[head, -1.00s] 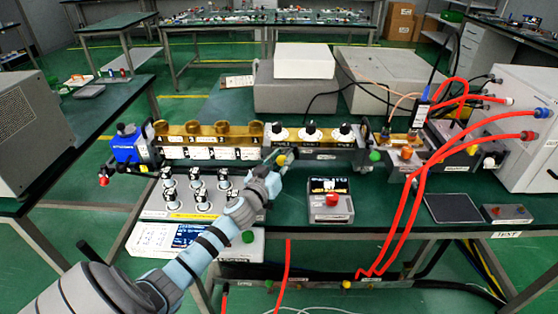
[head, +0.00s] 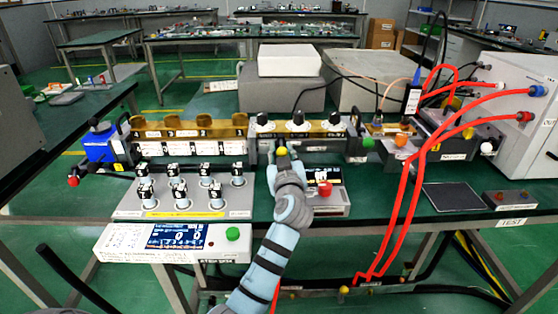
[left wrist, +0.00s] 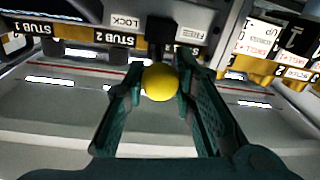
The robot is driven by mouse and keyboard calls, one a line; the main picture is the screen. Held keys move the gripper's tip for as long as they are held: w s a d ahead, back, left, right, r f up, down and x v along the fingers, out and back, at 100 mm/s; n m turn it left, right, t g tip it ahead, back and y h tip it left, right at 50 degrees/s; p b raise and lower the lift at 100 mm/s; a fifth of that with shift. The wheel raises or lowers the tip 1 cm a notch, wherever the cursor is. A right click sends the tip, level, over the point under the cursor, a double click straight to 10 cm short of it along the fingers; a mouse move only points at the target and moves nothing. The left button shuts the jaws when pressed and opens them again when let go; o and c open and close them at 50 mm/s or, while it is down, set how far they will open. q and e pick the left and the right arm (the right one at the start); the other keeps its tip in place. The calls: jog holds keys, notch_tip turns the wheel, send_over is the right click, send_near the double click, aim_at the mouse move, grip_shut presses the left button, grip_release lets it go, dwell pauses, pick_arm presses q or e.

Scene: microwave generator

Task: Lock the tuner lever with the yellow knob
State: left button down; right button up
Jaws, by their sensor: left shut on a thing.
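The tuner (head: 313,131) is a gold and grey block with several black knobs on top. The yellow knob (head: 282,151) sticks out at its front, below and between the first two black knobs. My left gripper (head: 283,158) reaches it from the front and is shut on it. In the left wrist view the yellow knob (left wrist: 160,82) sits between the two dark fingertips. Its dark stem lies between the LOCK label (left wrist: 125,20) and a second label, FREE or similar (left wrist: 191,33). The lever behind the knob is mostly hidden. My right gripper is not in view.
A small box with a red button (head: 324,188) stands just right of my left wrist. A panel with several black-and-white knobs (head: 180,193) lies to the left, above a display unit (head: 178,237). Red cables (head: 408,190) hang on the right.

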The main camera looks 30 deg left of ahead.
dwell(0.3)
pick_arm(q)
jog(key=c, duration=1.3)
grip_release()
